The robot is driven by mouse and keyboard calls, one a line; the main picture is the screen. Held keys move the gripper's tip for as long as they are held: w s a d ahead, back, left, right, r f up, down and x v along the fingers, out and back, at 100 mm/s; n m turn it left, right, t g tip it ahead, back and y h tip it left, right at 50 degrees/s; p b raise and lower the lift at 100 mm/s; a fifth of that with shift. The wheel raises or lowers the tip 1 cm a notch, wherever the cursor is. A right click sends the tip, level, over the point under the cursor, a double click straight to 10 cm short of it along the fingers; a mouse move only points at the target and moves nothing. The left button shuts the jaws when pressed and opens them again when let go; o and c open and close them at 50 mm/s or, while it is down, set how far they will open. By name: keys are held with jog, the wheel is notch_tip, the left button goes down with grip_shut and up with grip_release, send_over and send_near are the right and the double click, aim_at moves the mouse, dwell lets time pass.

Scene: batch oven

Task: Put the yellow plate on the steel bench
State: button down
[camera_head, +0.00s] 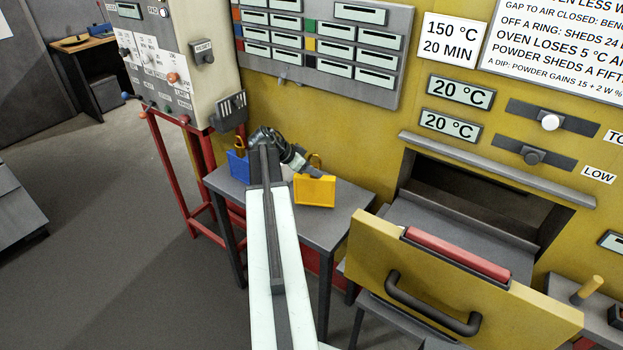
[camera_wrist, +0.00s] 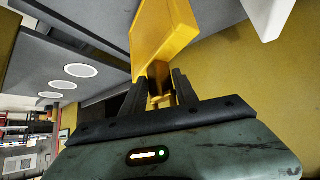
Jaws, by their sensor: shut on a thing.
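The yellow plate (camera_head: 314,190) is a small slab with a ring-like handle on top, over the right part of the steel bench (camera_head: 345,207) in the head view. My gripper (camera_head: 301,164) is beside its handle, partly hidden by my arm. In the wrist view my gripper (camera_wrist: 159,92) is shut on the handle of the yellow plate (camera_wrist: 165,35), which extends away from the fingers. I cannot tell whether the plate touches the bench. A blue plate (camera_head: 238,167) with a similar handle stands at the bench's left end.
The oven door (camera_head: 450,285), yellow with a black handle, is open at the right, before the dark oven mouth (camera_head: 470,195). A red-legged control cabinet (camera_head: 170,75) stands left of the bench. A grey surface with white discs (camera_wrist: 82,71) shows in the wrist view.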

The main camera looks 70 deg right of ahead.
notch_tip(320, 180, down, 3)
jog(key=shift+r+b, duration=0.2)
jog(key=shift+b, duration=0.75)
jog(key=shift+r, duration=0.15)
jog(key=shift+s, duration=0.1)
jog(key=c, duration=0.9)
grip_release()
jog(key=shift+r, duration=0.1)
jog(key=p+v, duration=0.9)
jog(key=v, duration=0.3)
